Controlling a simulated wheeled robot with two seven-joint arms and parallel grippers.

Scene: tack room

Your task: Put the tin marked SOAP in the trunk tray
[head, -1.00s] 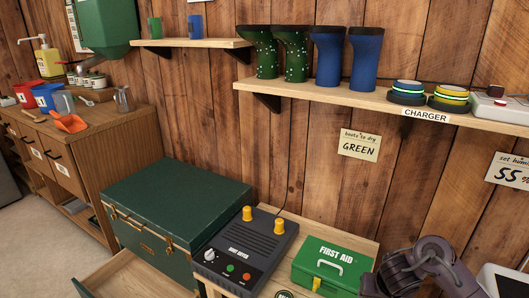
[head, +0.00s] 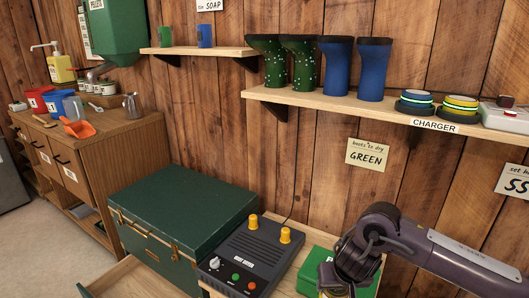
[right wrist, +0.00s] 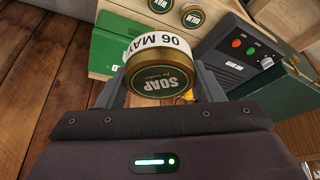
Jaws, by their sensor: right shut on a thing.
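The tin marked SOAP (right wrist: 165,78), gold-rimmed with a dark green lid and a white "06 MAY" band, is between the fingers of my right gripper (right wrist: 160,84) in the right wrist view. The gripper is shut on it. In the head view my right arm reaches in from the right over the green first aid box, and its fingers are cut off by the bottom edge. The green trunk (head: 185,215) stands with its lid down. A pale wooden tray or drawer (head: 135,275) shows at its front, mostly cut off. My left gripper is out of view.
A boot dryer (head: 250,255) with yellow knobs stands between the trunk and the first aid box (head: 312,268). Two other tins (right wrist: 193,15) lie near the box. A shelf (head: 330,106) with boots runs above. A cabinet (head: 95,150) stands at left.

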